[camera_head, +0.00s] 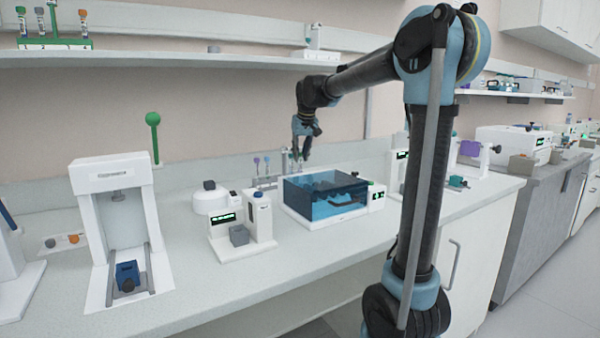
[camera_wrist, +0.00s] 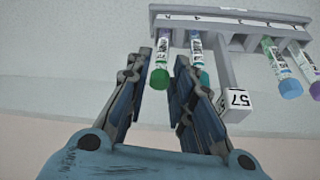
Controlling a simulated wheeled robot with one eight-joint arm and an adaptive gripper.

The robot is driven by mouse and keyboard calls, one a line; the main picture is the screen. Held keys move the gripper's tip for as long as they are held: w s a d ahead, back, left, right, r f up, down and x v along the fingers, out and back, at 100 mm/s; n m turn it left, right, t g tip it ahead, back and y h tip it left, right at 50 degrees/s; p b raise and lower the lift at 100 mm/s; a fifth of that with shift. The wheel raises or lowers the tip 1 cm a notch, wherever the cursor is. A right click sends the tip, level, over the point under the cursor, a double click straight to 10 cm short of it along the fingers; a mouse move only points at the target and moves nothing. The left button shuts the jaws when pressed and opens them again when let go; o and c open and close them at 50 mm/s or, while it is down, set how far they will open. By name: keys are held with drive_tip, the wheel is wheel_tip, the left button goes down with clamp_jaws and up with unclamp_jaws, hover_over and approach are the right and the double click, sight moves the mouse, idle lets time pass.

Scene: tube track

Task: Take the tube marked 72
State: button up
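In the wrist view, my gripper (camera_wrist: 166,78) is open, its two dark fingers apart. The tube labels are too small to read, so I cannot tell which is 72. In the head view, my gripper (camera_head: 303,150) is at the rack behind the blue-lidded box.
In the head view, the blue-lidded box (camera_head: 325,195) stands in front of the rack. A white device (camera_head: 242,222) is left of it. Another tube rack (camera_head: 55,43) sits on the upper shelf.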

drive_tip(key=c, duration=0.5)
drive_tip(key=shift+r, duration=0.5)
wheel_tip(320, 180, up, 6)
drive_tip(key=w+d, duration=0.3)
drive_tip(key=d, duration=0.2)
drive_tip(key=w+d, duration=0.3)
drive_tip(key=d, duration=0.2)
drive_tip(key=w+d, duration=0.3)
drive_tip(key=d, duration=0.2)
drive_tip(key=shift+w+d, duration=0.1)
drive_tip(key=shift+w, duration=0.2)
